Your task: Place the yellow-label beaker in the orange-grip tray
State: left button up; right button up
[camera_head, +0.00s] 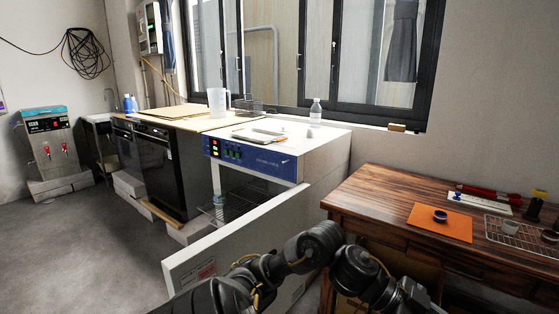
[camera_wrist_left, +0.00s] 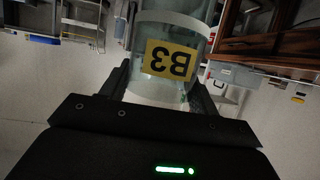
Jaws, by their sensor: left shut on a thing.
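The yellow-label beaker (camera_wrist_left: 168,32) is clear glass with a yellow label reading B3, seen upside down in the left wrist view. My left gripper (camera_wrist_left: 160,92) is shut on it, with a dark finger on either side. In the head view my left arm reaches to the bottom edge near the wooden table; its gripper and the beaker are not visible there. I cannot make out orange grips on any tray. The oven (camera_head: 250,153) stands open, with a wire shelf (camera_head: 245,203) inside. My right gripper is out of view.
The open oven door (camera_head: 235,243) sticks out toward me. The wooden table (camera_head: 370,195) on the right carries an orange mat (camera_head: 425,226) with a blue ring-shaped item, a wire rack (camera_head: 494,229) and small tools. A flat tray and a bottle (camera_head: 315,112) stand on the oven top.

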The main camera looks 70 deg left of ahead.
aim_at(258, 136)
jog(key=i, duration=0.45)
jog(key=u, duration=2.1)
jog(key=i, duration=0.5)
jog(key=z, duration=0.05)
